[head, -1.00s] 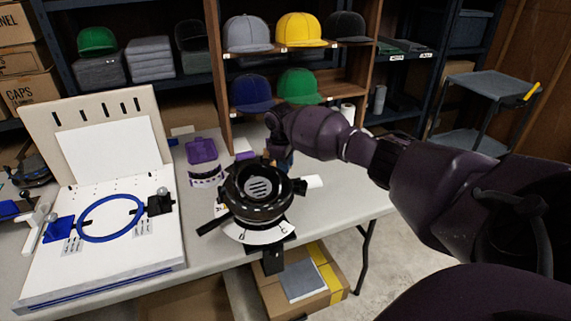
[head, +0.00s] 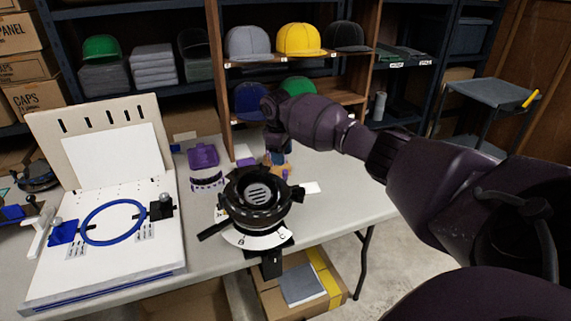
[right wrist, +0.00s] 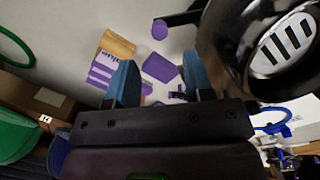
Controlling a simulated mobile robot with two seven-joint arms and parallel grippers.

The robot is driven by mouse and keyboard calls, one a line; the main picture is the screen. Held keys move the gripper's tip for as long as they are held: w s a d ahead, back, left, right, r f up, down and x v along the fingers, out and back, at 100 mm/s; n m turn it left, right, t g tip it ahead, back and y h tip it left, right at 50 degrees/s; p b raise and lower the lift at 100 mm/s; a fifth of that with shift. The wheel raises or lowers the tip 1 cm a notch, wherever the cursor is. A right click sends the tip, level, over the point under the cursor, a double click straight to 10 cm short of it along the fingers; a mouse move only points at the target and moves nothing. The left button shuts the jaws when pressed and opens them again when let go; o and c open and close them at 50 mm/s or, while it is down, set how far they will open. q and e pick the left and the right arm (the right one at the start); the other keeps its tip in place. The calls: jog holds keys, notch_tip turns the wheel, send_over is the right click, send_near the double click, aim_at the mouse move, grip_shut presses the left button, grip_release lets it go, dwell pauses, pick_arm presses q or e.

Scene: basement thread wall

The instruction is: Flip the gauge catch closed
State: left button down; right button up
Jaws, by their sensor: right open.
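The black round cap fixture (head: 238,190) with a slotted silver disc stands at the table's front edge. A white lettered scale (head: 250,240) curves below it. It also shows at upper right in the right wrist view (right wrist: 222,55), with a black lever (right wrist: 180,19) ending in a purple knob (right wrist: 160,29). I cannot tell for sure which part is the gauge catch. My right gripper is behind the fixture in the head view (head: 275,150). Its two blue fingers stand apart and empty in the right wrist view (right wrist: 160,66). My left gripper is out of view.
A white board with a blue hoop (head: 83,232) lies left of the fixture. A purple tray (head: 203,156) and an orange-and-purple stack (right wrist: 112,58) are on the table behind. Shelves with caps (head: 300,40) rise at the back. Bare table (head: 340,190) lies to the right.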

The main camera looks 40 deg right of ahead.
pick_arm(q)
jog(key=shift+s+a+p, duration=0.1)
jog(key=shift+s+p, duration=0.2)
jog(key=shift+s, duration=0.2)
pick_arm(e)
jog(key=r, duration=0.3)
jog(key=shift+a+r, duration=0.2)
jog(key=shift+r, duration=0.2)
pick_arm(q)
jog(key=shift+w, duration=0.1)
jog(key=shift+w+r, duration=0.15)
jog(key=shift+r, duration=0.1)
